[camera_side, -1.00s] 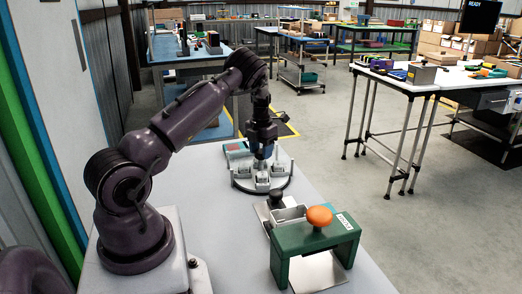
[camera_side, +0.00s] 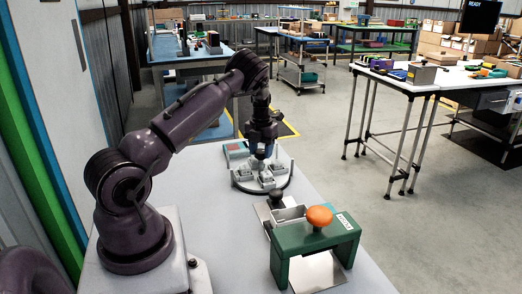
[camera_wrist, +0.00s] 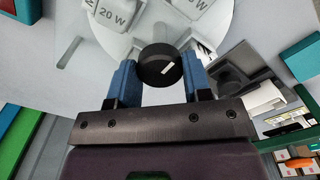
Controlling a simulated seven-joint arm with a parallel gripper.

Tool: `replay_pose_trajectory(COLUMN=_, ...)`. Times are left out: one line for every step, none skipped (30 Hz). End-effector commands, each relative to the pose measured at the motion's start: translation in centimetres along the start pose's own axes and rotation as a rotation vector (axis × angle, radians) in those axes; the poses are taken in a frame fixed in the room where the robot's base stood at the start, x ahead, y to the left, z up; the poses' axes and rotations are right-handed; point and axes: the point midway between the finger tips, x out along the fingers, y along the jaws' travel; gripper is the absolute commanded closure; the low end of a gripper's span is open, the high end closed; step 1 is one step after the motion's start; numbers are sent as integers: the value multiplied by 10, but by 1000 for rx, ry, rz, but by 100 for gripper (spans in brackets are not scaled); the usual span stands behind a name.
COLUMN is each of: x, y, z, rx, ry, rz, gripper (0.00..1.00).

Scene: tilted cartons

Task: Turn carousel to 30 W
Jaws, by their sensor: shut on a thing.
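The carousel is a pale round disc (camera_side: 284,184) on the bench in the side view, with several small grey blocks on it. In the wrist view, the disc (camera_wrist: 215,30) fills the top, and one grey block (camera_wrist: 112,12) reads "20 W"; another label beside it is cut off by the frame edge. A black round knob (camera_wrist: 158,66) with a white mark sits between the two blue fingers. My gripper (camera_wrist: 160,78) is shut on this knob. In the side view my gripper (camera_side: 262,151) points down over the carousel, and its fingertips are hard to make out.
A green bridge-shaped fixture (camera_side: 300,243) with an orange knob (camera_side: 319,215) stands in front of the carousel. A metal tray (camera_side: 290,214) and a small black knob (camera_side: 275,196) sit between them. The bench's left part is clear.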

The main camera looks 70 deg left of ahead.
Motion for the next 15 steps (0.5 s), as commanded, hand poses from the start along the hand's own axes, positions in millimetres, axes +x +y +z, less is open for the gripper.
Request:
replay_pose_trajectory(x=-1, y=-1, z=0, rx=1, ry=-1, rz=-1, gripper=98)
replay_pose_trajectory(x=-1, y=-1, z=0, rx=1, ry=-1, rz=-1, gripper=98)
replay_pose_trajectory(x=-1, y=-1, z=0, rx=1, ry=-1, rz=-1, gripper=98)
replay_pose_trajectory(x=-1, y=-1, z=0, rx=1, ry=-1, rz=-1, gripper=98)
replay_pose_trajectory(x=-1, y=-1, z=0, rx=1, ry=-1, rz=-1, gripper=98)
replay_pose_trajectory(x=-1, y=-1, z=0, rx=1, ry=-1, rz=-1, gripper=98)
replay_pose_trajectory(x=-1, y=-1, z=0, rx=2, ry=-1, rz=-1, gripper=98)
replay_pose_trajectory(x=-1, y=-1, z=0, rx=2, ry=-1, rz=-1, gripper=98)
replay_pose_trajectory(x=-1, y=-1, z=0, rx=2, ry=-1, rz=-1, gripper=46)
replay_pose_trajectory(x=-1, y=-1, z=0, rx=2, ry=-1, rz=-1, gripper=39)
replay_pose_trajectory(x=-1, y=-1, z=0, rx=2, ry=-1, rz=-1, gripper=32)
replay_pose_trajectory(x=-1, y=-1, z=0, rx=2, ry=-1, rz=-1, gripper=29)
replay_pose_trajectory(x=-1, y=-1, z=0, rx=2, ry=-1, rz=-1, gripper=29)
replay_pose_trajectory(x=-1, y=-1, z=0, rx=2, ry=-1, rz=-1, gripper=29)
replay_pose_trajectory(x=0, y=0, z=0, rx=2, ry=-1, rz=-1, gripper=29)
